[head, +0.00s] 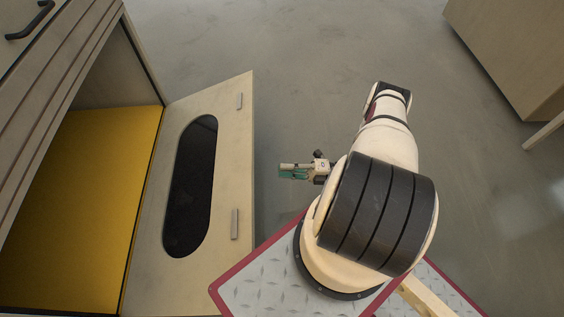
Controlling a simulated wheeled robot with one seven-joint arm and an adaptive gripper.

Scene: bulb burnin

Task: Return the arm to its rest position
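My gripper (294,171) shows small in the head view, just right of the open cabinet door and apart from it in the picture. It points left, with a pale part and a teal part at its tip. It is too small to tell whether the fingers are open or shut, and I see no object clearly held. My white arm (388,140) with black bands reaches up the picture from my base and bends over. Its links hide part of the wrist.
A wooden cabinet with a yellow inner floor (75,205) stands at the left. Its door (232,150), with a dark oval window (190,187), is open beside my arm. Another wooden cabinet (515,50) is at the upper right. Grey floor (290,60) between them is clear.

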